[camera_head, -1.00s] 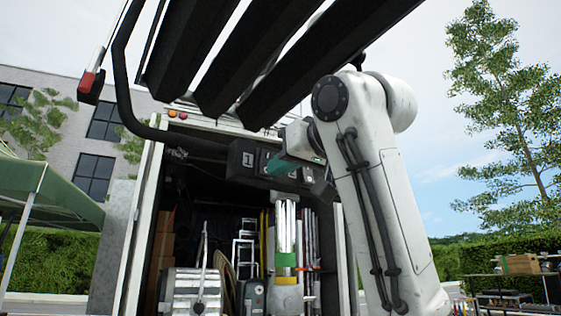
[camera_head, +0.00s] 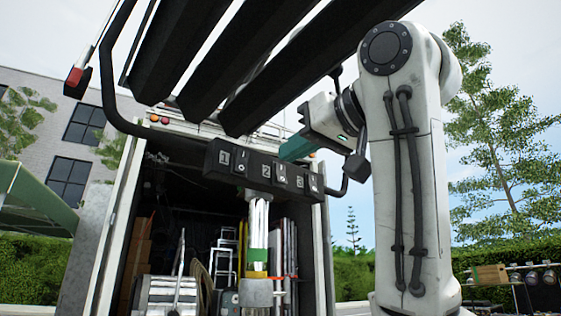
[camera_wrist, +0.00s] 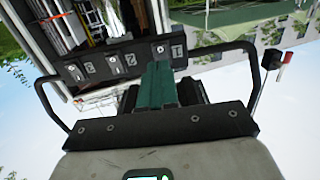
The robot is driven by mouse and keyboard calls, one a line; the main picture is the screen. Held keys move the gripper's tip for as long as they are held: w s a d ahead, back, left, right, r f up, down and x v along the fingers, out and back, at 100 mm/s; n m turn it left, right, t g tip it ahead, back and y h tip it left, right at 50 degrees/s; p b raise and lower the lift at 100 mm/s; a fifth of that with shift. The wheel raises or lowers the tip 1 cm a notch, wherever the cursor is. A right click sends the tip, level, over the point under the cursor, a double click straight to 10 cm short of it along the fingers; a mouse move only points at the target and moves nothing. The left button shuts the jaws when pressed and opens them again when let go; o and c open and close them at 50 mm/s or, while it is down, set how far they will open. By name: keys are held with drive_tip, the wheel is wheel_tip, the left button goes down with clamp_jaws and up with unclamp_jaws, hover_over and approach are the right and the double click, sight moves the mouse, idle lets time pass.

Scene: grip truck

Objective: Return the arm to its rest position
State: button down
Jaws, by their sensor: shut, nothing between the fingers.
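My gripper (camera_head: 291,151) has green fingers closed together with nothing between them. In the head view it is by the upper edge of the black switch panel (camera_head: 226,172); whether it touches cannot be told. My white arm (camera_head: 410,170) stands upright at the right, its forearm reaching left to the gripper. In the wrist view the shut green fingers (camera_wrist: 158,84) point up at the picture's middle, with the numbered switch panel (camera_wrist: 100,66) upside down beyond them.
Dark beams (camera_head: 270,80) hang overhead, with a curved black rail (camera_head: 108,75) at the left. The open truck (camera_head: 128,210) behind holds boxes, a ladder and poles. A green canopy (camera_head: 35,200) is at the left, and a table (camera_head: 500,285) at the right.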

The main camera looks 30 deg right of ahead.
drive_tip(key=shift+s+d, duration=0.1)
drive_tip(key=shift+s, duration=0.15)
idle(0.4)
